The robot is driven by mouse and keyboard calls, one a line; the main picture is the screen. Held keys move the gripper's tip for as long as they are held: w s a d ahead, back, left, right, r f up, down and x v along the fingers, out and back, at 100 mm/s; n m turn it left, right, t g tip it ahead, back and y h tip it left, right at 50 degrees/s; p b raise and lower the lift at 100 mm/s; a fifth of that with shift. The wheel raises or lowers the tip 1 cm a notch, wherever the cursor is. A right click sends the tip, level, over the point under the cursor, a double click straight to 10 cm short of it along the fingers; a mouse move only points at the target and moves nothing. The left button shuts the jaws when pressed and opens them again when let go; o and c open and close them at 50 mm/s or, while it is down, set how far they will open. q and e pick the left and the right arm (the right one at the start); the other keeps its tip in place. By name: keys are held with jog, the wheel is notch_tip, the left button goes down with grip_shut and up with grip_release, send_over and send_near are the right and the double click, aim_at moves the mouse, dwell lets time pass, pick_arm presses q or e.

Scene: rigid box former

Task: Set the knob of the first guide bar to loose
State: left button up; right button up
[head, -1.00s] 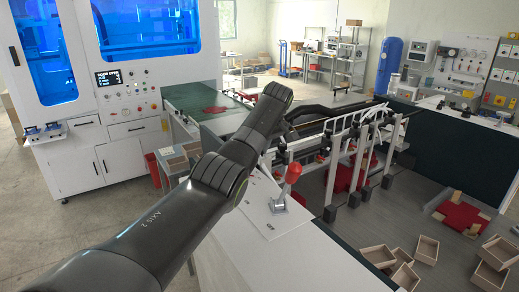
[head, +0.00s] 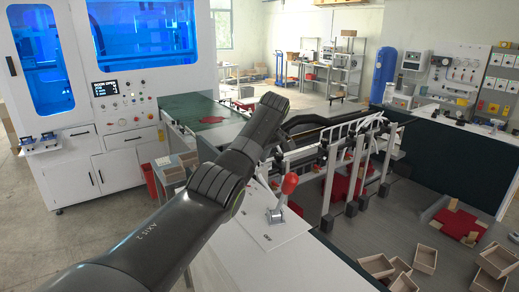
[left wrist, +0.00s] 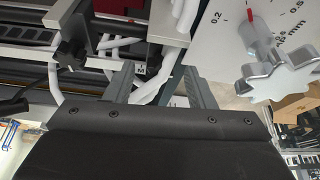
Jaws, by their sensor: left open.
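In the left wrist view a black star-shaped knob (left wrist: 71,50) sits on a bar at upper left. A silver lobed knob (left wrist: 277,76) stands on a white dial plate (left wrist: 222,62) with a millimetre scale and a red mark. My left gripper (left wrist: 161,88) is open, its two grey fingers apart with white tubing between and beyond them. The black knob is left of the fingers, the silver one right; neither is between them. In the head view the guide bars (head: 345,135) carry several black knobs; my arm hides the left gripper. My right gripper is out of view.
A red-handled lever (head: 289,185) stands on the white plate in front of the guide bars.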

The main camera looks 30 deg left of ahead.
pick_arm(q)
jog(key=shift+d+r, duration=0.15)
jog(key=shift+r, duration=0.25)
jog(key=b+v, duration=0.3)
jog(key=v, duration=0.4)
jog(key=shift+f, duration=0.1)
jog(key=v, duration=0.9)
jog(key=shift+s+d+r, duration=0.15)
jog(key=shift+d+r, duration=0.05)
jog(key=shift+r, duration=0.1)
